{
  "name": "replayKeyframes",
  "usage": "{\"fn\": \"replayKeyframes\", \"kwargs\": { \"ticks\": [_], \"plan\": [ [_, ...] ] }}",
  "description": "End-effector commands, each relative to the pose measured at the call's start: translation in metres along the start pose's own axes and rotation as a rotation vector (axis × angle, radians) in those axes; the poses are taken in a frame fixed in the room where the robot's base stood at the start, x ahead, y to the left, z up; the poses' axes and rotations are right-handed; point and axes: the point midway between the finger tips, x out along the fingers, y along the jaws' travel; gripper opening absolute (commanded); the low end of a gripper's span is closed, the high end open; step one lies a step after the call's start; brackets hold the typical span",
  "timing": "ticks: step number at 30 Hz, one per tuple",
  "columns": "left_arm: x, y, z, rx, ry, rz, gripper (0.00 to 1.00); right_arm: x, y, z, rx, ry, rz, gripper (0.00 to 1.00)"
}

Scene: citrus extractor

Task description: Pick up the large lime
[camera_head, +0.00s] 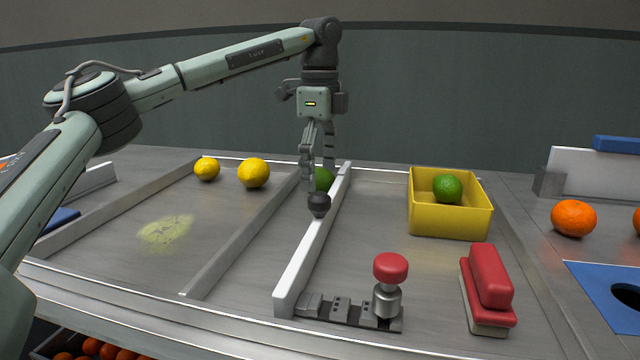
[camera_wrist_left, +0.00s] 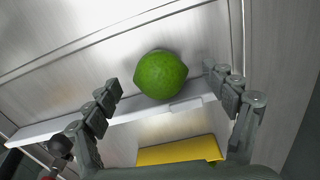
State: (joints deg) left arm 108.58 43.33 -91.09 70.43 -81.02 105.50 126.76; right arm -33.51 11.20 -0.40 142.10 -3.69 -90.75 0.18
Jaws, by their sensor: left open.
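A green lime (camera_head: 323,179) lies on the metal table beside the white divider, partly hidden by my left gripper's fingers and a dark round knob in the head view. In the left wrist view the lime (camera_wrist_left: 160,74) sits between and ahead of the open fingers. My left gripper (camera_head: 319,170) points down over this lime, open and empty; its fingers also show in the left wrist view (camera_wrist_left: 170,92). Another lime (camera_head: 447,188) lies in a yellow bin (camera_head: 450,222) to the right. The right gripper is not in view.
A white divider (camera_head: 296,270) with a dark knob (camera_head: 318,205) runs close by the lime. Two lemons (camera_head: 254,172) lie to the left. A red-topped plunger (camera_head: 389,285), a red brush-like block (camera_head: 488,285) and oranges (camera_head: 573,218) are to the right.

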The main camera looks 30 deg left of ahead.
Motion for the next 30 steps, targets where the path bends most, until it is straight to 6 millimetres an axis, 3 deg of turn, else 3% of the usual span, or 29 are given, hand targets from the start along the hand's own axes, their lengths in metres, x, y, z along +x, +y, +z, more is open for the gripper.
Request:
{"fn": "replayKeyframes", "kwargs": {
  "ticks": [10,23,30],
  "plan": [
    [0.0084,0.0002,-0.0004,0.001,0.001,-0.001,0.83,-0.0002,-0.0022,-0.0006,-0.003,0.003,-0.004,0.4],
    [0.0081,0.0002,-0.0005,0.001,0.001,-0.001,0.29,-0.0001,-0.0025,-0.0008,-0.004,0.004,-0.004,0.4],
    [0.0073,0.0002,-0.0006,0.001,0.001,-0.001,0.28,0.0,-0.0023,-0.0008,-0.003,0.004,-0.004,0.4]
  ]
}}
